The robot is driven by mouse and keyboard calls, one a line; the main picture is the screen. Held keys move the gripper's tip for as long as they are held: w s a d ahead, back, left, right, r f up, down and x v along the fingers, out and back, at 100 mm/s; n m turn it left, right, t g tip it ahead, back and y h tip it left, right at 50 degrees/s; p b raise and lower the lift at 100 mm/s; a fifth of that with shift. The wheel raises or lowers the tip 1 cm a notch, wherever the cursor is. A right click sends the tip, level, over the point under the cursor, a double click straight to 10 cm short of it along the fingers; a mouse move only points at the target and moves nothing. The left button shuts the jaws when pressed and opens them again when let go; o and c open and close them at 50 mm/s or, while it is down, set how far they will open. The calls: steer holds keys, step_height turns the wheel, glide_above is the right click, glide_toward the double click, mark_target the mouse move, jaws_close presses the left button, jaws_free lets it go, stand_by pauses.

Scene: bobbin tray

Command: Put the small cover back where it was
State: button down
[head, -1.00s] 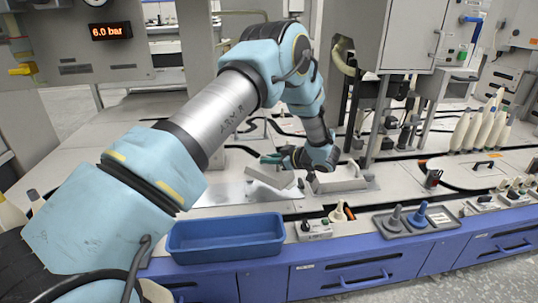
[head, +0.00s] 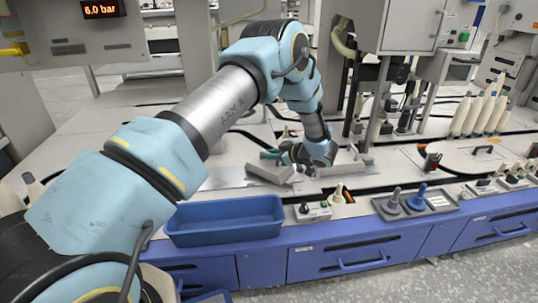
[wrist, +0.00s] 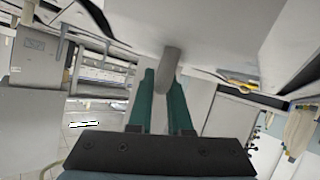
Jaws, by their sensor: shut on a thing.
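The small cover (head: 268,174) is a pale grey, flat-topped piece, seen slightly tilted in the head view. My gripper (head: 270,154) is over it, its green fingers partly hidden by my wrist. In the wrist view my gripper (wrist: 164,85) is shut on a short grey handle (wrist: 171,62) that stands out from the cover's pale flat face (wrist: 150,22). The cover appears to be at or just above a bare metal plate (head: 228,177) on the bench; the gap beneath it cannot be judged.
A similar grey cover (head: 345,166) lies just right of the held one. A blue tray (head: 225,238) stands at the bench's front edge. Right of it are a small switch box (head: 313,212) and a dark tray (head: 440,203) with pegs. Metal posts and a cabinet rise behind.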

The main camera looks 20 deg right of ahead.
steer(key=c, duration=0.8)
jaws_free()
steer(key=shift+f, duration=0.15)
steer(key=shift+o, duration=0.2)
steer(key=shift+s, duration=0.1)
steer(key=p+v, duration=0.3)
steer(key=v, duration=0.8)
steer(key=w+a+r+m+h, duration=0.3)
steer(key=w+a+r+h, duration=0.15)
steer(key=w+r, duration=0.7)
steer(key=w+a+r+m+g+h, duration=0.2)
steer(key=a+r+m+h, duration=0.15)
steer(key=a, duration=0.55)
steer(key=s+a+m+g+y, duration=0.1)
steer(key=s+a+g, duration=0.3)
steer(key=s+a, duration=0.95)
steer(key=s+a+m+g+y, duration=0.1)
steer(key=s+a+g, duration=0.3)
steer(key=s+a, duration=0.95)
steer(key=w+r+p, duration=0.1)
steer(key=r+p, duration=1.6)
steer(key=r, duration=0.1)
steer(key=w+a+r+p, duration=0.1)
steer(key=w+r+p, duration=0.1)
steer(key=r+p, duration=1.5)
steer(key=shift+a+r+p, duration=0.3)
steer(key=shift+r+p, duration=0.05)
steer(key=shift+p, duration=0.4)
